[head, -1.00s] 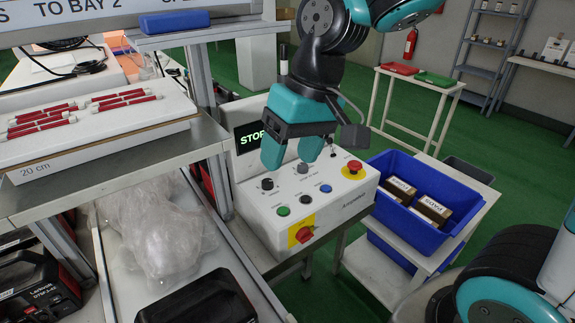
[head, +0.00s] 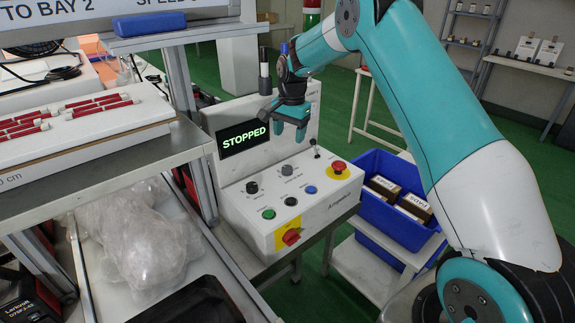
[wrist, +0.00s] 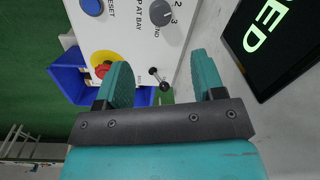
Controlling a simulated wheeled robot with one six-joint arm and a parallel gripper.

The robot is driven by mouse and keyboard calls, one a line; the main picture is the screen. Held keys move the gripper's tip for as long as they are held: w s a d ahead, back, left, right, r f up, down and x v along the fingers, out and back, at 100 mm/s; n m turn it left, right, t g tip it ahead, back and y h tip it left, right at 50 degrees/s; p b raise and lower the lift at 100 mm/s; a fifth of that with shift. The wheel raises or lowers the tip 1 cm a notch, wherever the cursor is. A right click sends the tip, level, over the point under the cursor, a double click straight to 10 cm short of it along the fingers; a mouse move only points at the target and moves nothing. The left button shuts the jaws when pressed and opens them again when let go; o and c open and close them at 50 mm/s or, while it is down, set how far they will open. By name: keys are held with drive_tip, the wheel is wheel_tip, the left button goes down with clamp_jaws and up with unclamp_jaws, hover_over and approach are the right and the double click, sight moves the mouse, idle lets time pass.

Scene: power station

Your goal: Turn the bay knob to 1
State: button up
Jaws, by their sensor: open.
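The white control box (head: 262,210) has a sloped top with knobs and buttons. The bay knob (head: 287,170) is a small grey dial on its upper middle. In the wrist view the bay knob (wrist: 160,12) lies at the top edge, beside "AT BAY" lettering and the numerals 2 and 3; I cannot tell its setting for sure. My gripper (head: 289,130) is open and empty, above and behind the knob, in front of the display panel. In the wrist view my gripper's fingers (wrist: 160,65) are apart, with the knob beyond them and nothing between the tips.
The display (head: 243,139) reads STOPPED. A small black-balled lever (head: 315,148) and a red mushroom button (head: 338,167) are right of the knob. Another dark knob (head: 252,187), a blue button (head: 310,190) and a red rotary switch (head: 291,237) are close by. A blue crate (head: 372,215) stands right.

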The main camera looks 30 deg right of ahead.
sight(287, 168)
drive_tip(key=f+p, duration=0.1)
drive_tip(key=f, duration=0.7)
drive_tip(key=f+p, duration=0.1)
drive_tip(key=f, duration=0.3)
drive_tip(key=shift+w+a+f+p, duration=0.15)
drive_tip(key=shift+w+a+p, duration=0.05)
drive_tip(key=shift+w+p, duration=0.1)
drive_tip(key=shift+c, duration=0.3)
drive_tip(key=c, duration=0.9)
